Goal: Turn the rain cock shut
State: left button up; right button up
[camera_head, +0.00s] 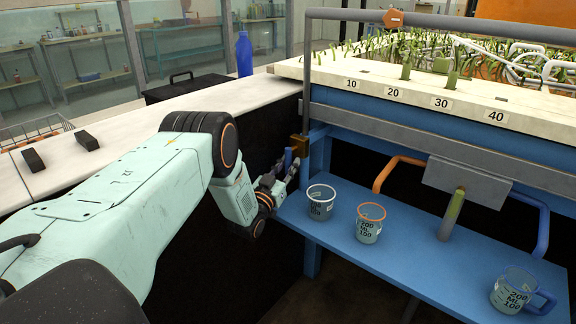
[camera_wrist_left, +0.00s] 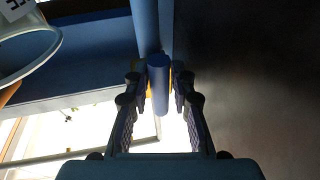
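The rain cock is a small brass-coloured body (camera_head: 299,146) with a blue handle (camera_head: 288,159), mounted at the left post of the blue flume frame. My left gripper (camera_head: 279,181) is at the handle. In the left wrist view the blue handle (camera_wrist_left: 159,88) stands between the two fingers of my left gripper (camera_wrist_left: 160,92), its rounded end toward the camera. Yellow bits show on both sides of it. The fingers are close to the handle, but I cannot tell whether they touch it. My right gripper is not in view.
A blue shelf (camera_head: 412,262) right of the gripper carries a clear cup (camera_head: 320,203), an orange-rimmed cup (camera_head: 369,223) and a blue-handled jug (camera_head: 516,291). The planted flume bed (camera_head: 470,93) lies above. A pale counter (camera_head: 120,130) with two dark blocks is at the left.

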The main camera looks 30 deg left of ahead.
pick_arm(q)
jog(key=shift+o, duration=1.2)
jog(key=v, duration=1.2)
jog(key=shift+a, duration=0.1)
jog(key=s+d+f+n+g+h, duration=0.1)
jog(key=s+d+f+g, duration=0.45)
jog(key=f, duration=0.35)
jog(key=s+d+f+n+g+h, duration=0.1)
jog(key=s+d+f+g, duration=0.3)
jog(key=s+f+g, duration=0.4)
jog(key=s+d+m+g, duration=0.1)
jog(key=s+d+g, duration=0.2)
jog(key=s, duration=0.9)
jog(key=s+d+m+g, duration=0.1)
jog(key=s+d+g, duration=0.3)
jog(key=s+d, duration=0.3)
jog(key=s, duration=0.5)
jog(key=shift+d+m+h, duration=0.25)
jog(key=shift+m+h, duration=0.05)
jog(key=shift+m, duration=0.1)
